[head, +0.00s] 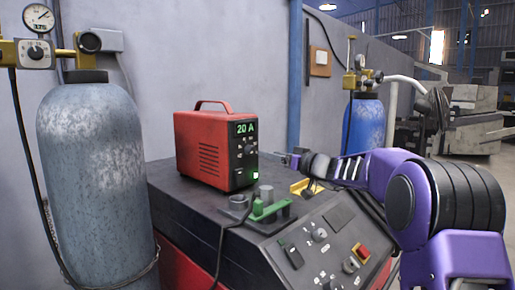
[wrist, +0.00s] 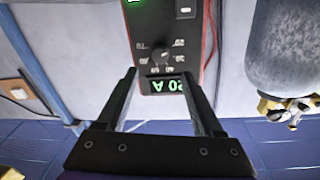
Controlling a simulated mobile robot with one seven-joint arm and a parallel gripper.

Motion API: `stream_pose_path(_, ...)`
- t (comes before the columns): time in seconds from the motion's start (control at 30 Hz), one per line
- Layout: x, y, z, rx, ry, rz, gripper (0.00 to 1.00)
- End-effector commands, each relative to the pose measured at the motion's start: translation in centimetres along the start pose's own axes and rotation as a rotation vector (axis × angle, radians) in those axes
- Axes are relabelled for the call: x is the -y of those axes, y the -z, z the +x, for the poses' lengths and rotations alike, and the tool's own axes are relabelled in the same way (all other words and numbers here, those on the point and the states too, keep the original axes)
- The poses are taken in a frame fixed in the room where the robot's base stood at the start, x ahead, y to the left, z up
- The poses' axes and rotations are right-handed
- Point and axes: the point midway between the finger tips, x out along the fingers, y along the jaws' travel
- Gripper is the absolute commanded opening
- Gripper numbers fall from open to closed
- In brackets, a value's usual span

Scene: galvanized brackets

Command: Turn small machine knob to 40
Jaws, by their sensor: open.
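The small machine (head: 203,148) is a red box with a top handle, standing on a larger dark machine. Its black front panel has a green display (head: 246,128) reading 20 A. The small knob (head: 249,149) sits below the display. In the wrist view, which is upside down, the dark round knob (wrist: 159,54) has a numbered dial around it, and the display (wrist: 166,85) shows 20 A. My gripper (head: 285,158) is to the right of the panel, apart from it. In the wrist view my gripper (wrist: 160,73) is open and empty, its fingers spread either side of the panel's display end.
The larger machine (head: 180,185) has a sloped panel with knobs and a red switch (head: 361,252). A green clamp (head: 270,209) and a yellow piece (head: 300,187) lie on its top near the small machine. A grey gas cylinder (head: 95,170) stands left, a blue one (head: 365,125) behind.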

Motion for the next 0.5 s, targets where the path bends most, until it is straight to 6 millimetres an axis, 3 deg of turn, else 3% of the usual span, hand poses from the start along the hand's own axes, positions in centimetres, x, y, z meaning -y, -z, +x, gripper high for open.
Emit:
stream_pose_path(0.2, 0.1, 0.2, 4.5, 0.000, 0.002, 0.000, 0.69)
stream_pose_path(0.5, 0.0, 0.0, 7.1, 0.000, 0.000, 0.001, 0.69)
